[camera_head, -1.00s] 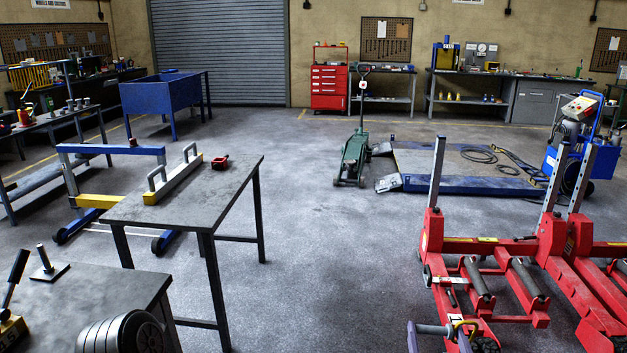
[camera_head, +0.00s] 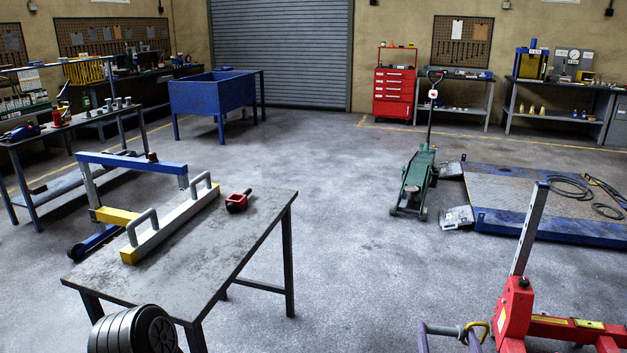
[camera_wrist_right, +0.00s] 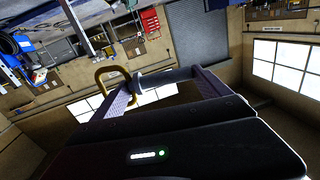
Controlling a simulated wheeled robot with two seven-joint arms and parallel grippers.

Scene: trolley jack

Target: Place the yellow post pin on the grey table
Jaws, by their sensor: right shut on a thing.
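The yellow post pin (camera_head: 484,326) is a yellow bent loop with a grey shaft. It shows at the bottom right of the head view and between the fingers in the right wrist view (camera_wrist_right: 113,74). My right gripper (camera_head: 450,329) is shut on the pin's shaft, in mid-air beside the red lift, well to the right of the table. The grey table (camera_head: 250,232) stands at the left centre of the head view with a worn dark grey top. My left gripper is out of view.
On the table lie a white bar (camera_head: 172,226) with yellow end and two handles, and a red clamp-like part (camera_head: 238,203). A red lift (camera_head: 514,313) stands at right; a green trolley jack (camera_head: 415,182) stands beyond. The table's near right top is bare.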

